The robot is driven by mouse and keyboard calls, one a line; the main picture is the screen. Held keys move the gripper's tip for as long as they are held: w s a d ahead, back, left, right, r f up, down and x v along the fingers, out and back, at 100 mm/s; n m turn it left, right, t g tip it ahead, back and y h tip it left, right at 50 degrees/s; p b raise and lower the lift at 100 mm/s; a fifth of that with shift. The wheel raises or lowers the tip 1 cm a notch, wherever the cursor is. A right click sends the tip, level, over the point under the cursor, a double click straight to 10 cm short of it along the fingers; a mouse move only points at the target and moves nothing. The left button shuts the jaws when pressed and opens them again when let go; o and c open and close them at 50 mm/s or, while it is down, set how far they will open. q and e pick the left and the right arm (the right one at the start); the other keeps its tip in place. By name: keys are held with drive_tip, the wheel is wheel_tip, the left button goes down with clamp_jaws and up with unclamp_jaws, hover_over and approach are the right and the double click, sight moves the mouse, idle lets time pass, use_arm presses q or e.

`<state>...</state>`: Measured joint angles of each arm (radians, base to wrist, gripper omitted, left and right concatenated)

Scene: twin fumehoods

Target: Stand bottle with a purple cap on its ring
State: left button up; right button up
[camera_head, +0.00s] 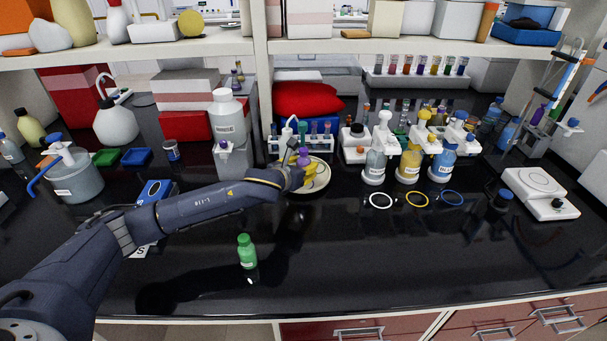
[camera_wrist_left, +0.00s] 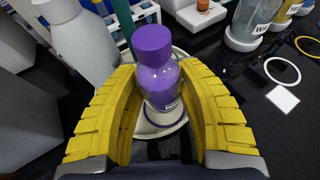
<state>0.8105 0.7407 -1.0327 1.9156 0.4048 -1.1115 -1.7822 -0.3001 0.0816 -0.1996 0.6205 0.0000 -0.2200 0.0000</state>
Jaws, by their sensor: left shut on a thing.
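The bottle with the purple cap (camera_wrist_left: 152,42) is upright between the yellow fingers of my left gripper (camera_wrist_left: 160,105), which is shut on its body. In the head view its purple cap (camera_head: 303,154) shows just above the fingers of my left gripper (camera_head: 309,172). The bottle is over a pale round dish (camera_head: 322,184); I cannot tell whether it touches it. A white ring (camera_head: 380,207), a yellow ring (camera_head: 417,206) and a blue ring (camera_head: 452,204) lie flat to the right. My right gripper is not in view.
Wash bottles (camera_head: 411,164) stand behind the rings. A test-tube rack (camera_head: 326,141) and a big white bottle (camera_head: 228,122) stand near my gripper. A green bottle (camera_head: 247,252) stands in front. A white balance (camera_head: 541,191) is at the right.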

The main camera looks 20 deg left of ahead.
use_arm(q)
drive_tip(key=shift+f, duration=1.35)
drive_tip(key=shift+f, duration=0.1)
drive_tip(key=o, duration=1.3)
drive_tip(key=shift+c, duration=0.2)
drive_tip(key=v, duration=1.2)
